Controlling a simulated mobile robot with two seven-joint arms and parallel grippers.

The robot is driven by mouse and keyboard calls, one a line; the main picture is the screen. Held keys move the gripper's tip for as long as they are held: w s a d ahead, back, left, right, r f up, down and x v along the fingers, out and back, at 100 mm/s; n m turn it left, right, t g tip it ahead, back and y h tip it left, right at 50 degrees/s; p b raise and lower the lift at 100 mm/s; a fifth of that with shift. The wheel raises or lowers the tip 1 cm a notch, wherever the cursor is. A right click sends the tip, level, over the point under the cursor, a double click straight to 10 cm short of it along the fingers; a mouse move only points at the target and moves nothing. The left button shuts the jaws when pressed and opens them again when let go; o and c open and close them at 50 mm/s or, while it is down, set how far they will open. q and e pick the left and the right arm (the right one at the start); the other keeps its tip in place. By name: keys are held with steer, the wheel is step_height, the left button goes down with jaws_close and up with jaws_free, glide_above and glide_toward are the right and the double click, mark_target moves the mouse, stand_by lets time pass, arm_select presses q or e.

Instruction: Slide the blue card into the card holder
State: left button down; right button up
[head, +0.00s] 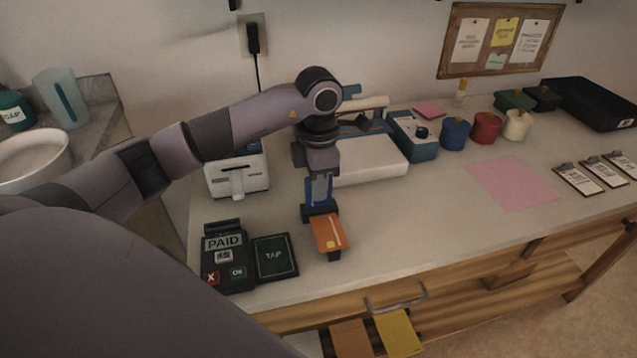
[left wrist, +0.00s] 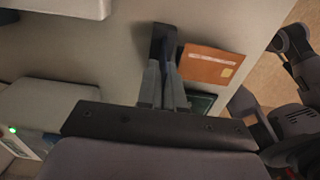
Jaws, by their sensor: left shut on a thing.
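My left gripper (head: 322,232) is shut on an orange card (head: 330,231) with a small light chip mark, held over the front part of the counter. In the left wrist view the same card (left wrist: 212,65) sticks out to the right of the closed fingers (left wrist: 165,60). I see no blue card in either view. I cannot pick out a card holder for certain; a blue open box (head: 412,137) with small items stands further back. My right gripper is not in view.
A payment terminal reading PAID (head: 226,257) and a dark TAP pad (head: 275,257) lie left of the gripper. A white slotted device (head: 238,176) and a white box (head: 370,160) stand behind. The counter around the pink sheet (head: 510,183) is mostly clear.

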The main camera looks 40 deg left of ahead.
arm_select(q)
steer(key=shift+f+b, duration=0.5)
steer(key=shift+f, duration=0.3)
stand_by(0.4)
steer(key=c, duration=1.2)
jaws_free()
step_height(320, 180, up, 7)
steer(key=shift+r, duration=0.1)
